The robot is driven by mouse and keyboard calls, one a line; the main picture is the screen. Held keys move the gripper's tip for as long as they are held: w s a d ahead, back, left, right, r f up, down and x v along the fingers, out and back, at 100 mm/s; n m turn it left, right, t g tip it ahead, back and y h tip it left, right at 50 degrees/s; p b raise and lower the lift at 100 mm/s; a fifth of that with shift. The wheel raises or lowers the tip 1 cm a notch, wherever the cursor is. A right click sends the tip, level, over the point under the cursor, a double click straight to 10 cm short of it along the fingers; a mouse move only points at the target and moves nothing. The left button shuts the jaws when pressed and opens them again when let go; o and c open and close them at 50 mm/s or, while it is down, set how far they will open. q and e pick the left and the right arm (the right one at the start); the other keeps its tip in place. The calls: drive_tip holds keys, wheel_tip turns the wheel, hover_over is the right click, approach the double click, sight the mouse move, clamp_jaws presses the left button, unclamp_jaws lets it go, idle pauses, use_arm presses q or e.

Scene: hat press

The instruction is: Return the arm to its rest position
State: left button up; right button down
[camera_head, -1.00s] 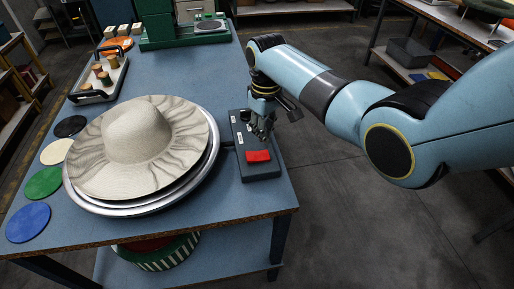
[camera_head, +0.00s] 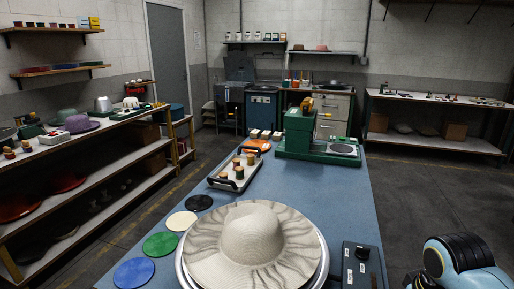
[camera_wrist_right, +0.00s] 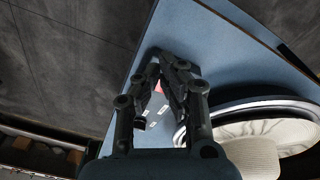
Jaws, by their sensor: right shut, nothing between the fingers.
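My right gripper (camera_wrist_right: 164,62) shows in the right wrist view. Its dark fingers are shut with nothing between them, above the edge of the blue table. A part of my light blue right arm (camera_head: 458,262) is at the lower right of the head view, off the table's right side. The right gripper is outside that view. My left arm and gripper are in neither view.
A wide cream hat (camera_head: 250,235) lies on a round metal plate on the blue table (camera_head: 335,205). A dark control box (camera_head: 362,265) stands right of it. Coloured discs (camera_head: 160,244), a tray (camera_head: 222,184) and a green machine (camera_head: 298,135) are also there.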

drive_tip(key=s+a+r+t, duration=0.2)
drive_tip(key=s+r, duration=1)
drive_tip(key=s, duration=0.5)
wheel_tip(320, 180, down, 39)
drive_tip(key=s+d+m+g+b, duration=0.1)
drive_tip(key=s+d+b, duration=0.2)
drive_tip(key=b, duration=0.8)
drive_tip(key=s+f+b, duration=0.4)
drive_tip(key=s+f, duration=0.5)
drive_tip(key=f, duration=0.2)
drive_tip(key=s+f+g+b, duration=0.1)
drive_tip(key=s+f+b, duration=0.3)
drive_tip(key=s+f, duration=0.4)
wheel_tip(320, 180, down, 4)
drive_tip(key=shift+s+d+r, duration=0.15)
drive_tip(key=shift+s+d, duration=0.15)
drive_tip(key=shift+s, duration=0.05)
